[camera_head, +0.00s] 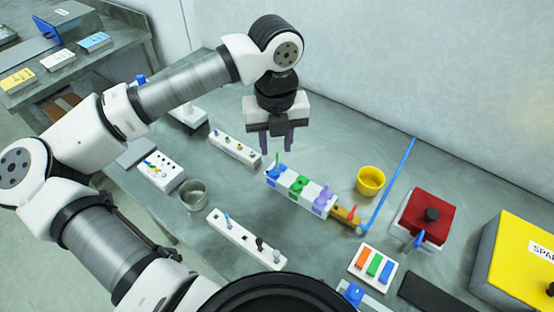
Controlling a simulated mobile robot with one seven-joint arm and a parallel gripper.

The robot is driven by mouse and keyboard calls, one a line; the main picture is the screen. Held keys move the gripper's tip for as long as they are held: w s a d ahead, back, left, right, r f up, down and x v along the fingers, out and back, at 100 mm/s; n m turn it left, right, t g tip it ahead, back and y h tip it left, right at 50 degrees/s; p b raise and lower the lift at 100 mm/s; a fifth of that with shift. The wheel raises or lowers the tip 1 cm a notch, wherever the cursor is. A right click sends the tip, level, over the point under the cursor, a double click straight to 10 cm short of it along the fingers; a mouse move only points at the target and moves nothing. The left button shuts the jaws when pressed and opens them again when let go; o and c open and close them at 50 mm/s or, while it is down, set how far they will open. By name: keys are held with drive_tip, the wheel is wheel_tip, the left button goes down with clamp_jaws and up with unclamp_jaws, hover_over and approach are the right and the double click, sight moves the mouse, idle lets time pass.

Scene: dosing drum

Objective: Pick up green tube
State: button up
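A thin green tube (278,158) stands upright at the blue-marked left end of a white rack (284,182) on the bench. Green and purple pieces sit further along the same rack. My gripper (278,146) points down above the rack's left end, with its two purple fingers apart and nothing seen between them. The green tube shows just below and between the fingertips in this view. I cannot tell the exact height gap. The tube's lower part is hidden in the blue piece.
A yellow cup (370,181) and blue strip (390,183) lie right of the rack. A red box (426,217) and yellow box (520,262) stand further right. White holders (235,151) (243,240) and a clear dish (194,194) are left and in front. A wall closes the back.

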sight(277, 153)
drive_tip(key=shift+d+f+p, duration=0.1)
drive_tip(key=shift+f+p, duration=0.35)
drive_tip(key=shift+f, duration=0.15)
drive_tip(key=shift+f+p, duration=0.6)
drive_tip(key=shift+f, duration=1.5)
drive_tip(key=shift+c, duration=0.4)
clamp_jaws()
